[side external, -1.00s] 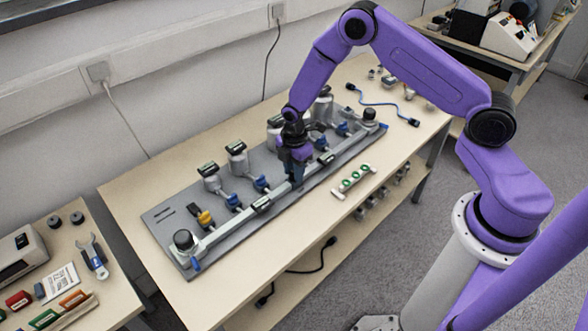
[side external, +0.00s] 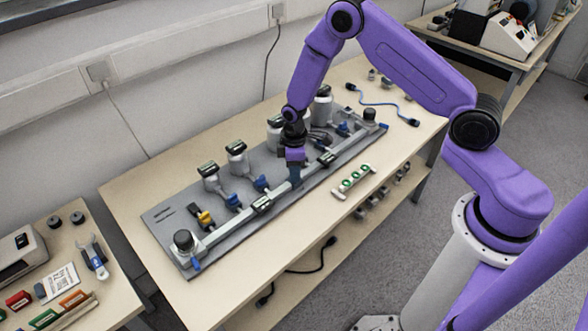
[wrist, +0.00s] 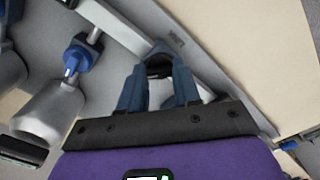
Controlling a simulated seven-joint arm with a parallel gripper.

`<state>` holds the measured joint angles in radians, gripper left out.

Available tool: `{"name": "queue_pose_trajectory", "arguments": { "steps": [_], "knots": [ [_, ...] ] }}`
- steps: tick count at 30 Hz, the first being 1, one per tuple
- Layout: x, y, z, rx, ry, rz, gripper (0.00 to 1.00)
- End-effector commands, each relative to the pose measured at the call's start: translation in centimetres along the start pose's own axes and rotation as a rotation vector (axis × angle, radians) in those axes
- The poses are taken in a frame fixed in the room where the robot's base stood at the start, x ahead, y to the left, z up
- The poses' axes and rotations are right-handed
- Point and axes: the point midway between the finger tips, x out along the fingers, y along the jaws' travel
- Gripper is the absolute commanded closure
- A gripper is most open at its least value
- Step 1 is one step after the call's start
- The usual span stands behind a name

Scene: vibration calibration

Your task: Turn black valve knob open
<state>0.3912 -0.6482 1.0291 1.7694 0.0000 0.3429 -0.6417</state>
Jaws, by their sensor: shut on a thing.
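The grey valve board (side external: 160,217) lies on the long wooden table, with a pale pipe (side external: 225,229) along its front. My gripper (side external: 295,182) reaches down to the middle of this pipe; its blue fingers hide what is under them in the side view. In the wrist view, the fingers (wrist: 158,72) are shut on a black part (wrist: 159,64), which appears to be the black valve knob. Only its upper edge shows between the fingertips, so its turn angle cannot be told.
Blue valve knobs (side external: 261,183) and a yellow one (side external: 204,217) stand on branches beside grey canisters (side external: 236,160). Black caps stand at the pipe's left end (side external: 183,239) and right end (side external: 369,115). A strip with green rings (side external: 353,180) lies in front on the table.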

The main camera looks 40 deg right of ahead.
Motion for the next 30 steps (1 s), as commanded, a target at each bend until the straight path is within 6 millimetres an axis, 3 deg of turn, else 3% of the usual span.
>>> {"name": "queue_pose_trajectory", "arguments": {
  "steps": [18, 30],
  "knots": [
    [-0.03, -0.03, 0.01, 0.578, -0.001, -0.001, 0.98],
    [-0.01, -0.07, 0.04, 0.835, -0.003, -0.001, 0.98]
  ]
}}
